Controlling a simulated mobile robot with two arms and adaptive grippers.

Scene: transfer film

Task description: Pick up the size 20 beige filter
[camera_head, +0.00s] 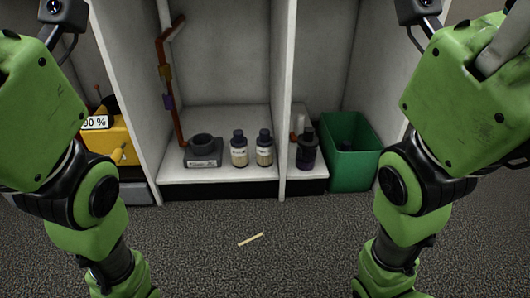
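A thin beige strip (251,239) lies on the grey carpet floor, slightly tilted, its right end farther away. I cannot tell whether it is the size 20 beige filter, and I can read no size mark on it. No other thing in view can be made out as a beige filter. My two green arms come down on the left and right sides. They run out of the bottom of the picture, so neither gripper is in view.
Open white cubicles stand behind. Their shelf (215,172) holds a grey device (203,155), bottles (239,150) and a dark bottle (307,152). A green bin (352,168) stands right, a yellow case (118,140) left. The carpet (300,215) between my arms is mostly clear.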

